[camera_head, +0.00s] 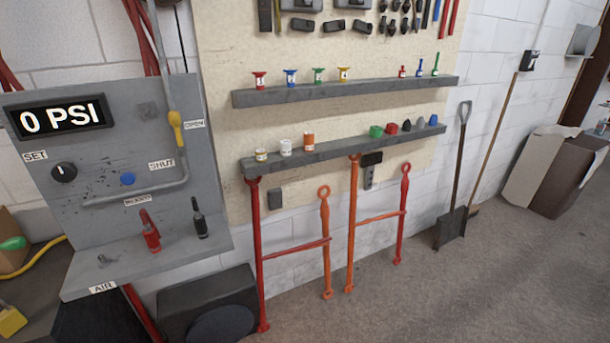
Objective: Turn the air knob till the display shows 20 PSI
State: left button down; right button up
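The display (58,117) at the upper left of the grey panel reads "0 PSI". Below it, a round black knob (64,172) with a light pointer mark sits next to a "SET" label (35,155). A small metal fitting (104,260) is on the panel's ledge, behind an "AIR" label (102,288) on the front edge. I cannot tell for sure which part is named the air knob; the black one is the only clear dial knob. Neither of my grippers is in view.
A yellow valve handle (176,122) is on a pipe between "OPEN" and "SHUT" labels. A blue button (128,179) is right of the knob. Red (150,232) and black (199,218) tools stand on the ledge. Shelves (340,92) and frames stand right. The space before the knob looks clear.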

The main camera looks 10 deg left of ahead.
aim_at(65, 173)
jog(key=u, duration=1.4)
